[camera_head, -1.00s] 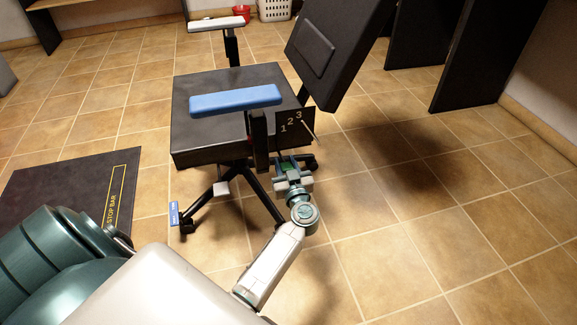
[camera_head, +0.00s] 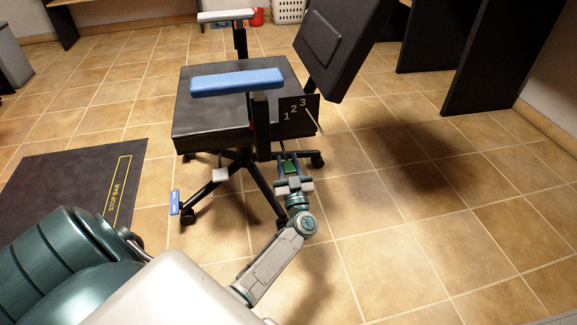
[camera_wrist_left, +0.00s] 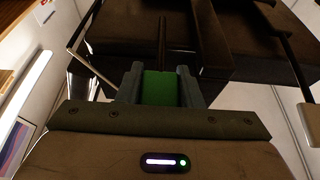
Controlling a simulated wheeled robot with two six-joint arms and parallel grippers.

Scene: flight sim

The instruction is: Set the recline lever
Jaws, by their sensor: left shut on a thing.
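The office chair has a dark seat (camera_head: 200,125) and a tilted backrest (camera_head: 335,45). My left gripper (camera_head: 291,170) is below the plate, shut on a green grip that I take for the recline lever's handle. In the left wrist view the green grip (camera_wrist_left: 160,88) sits between both fingers (camera_wrist_left: 160,80), and a thin dark rod (camera_wrist_left: 162,42) shows above it. My right gripper is not in view.
A blue armrest (camera_head: 236,83) is above the seat's near side. A small blue pedal (camera_head: 174,203) and a grey one (camera_head: 219,175) show at the chair's base. A dark STOP BAR mat (camera_head: 60,185) lies at left. Tiled floor at right (camera_head: 430,250) is clear.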

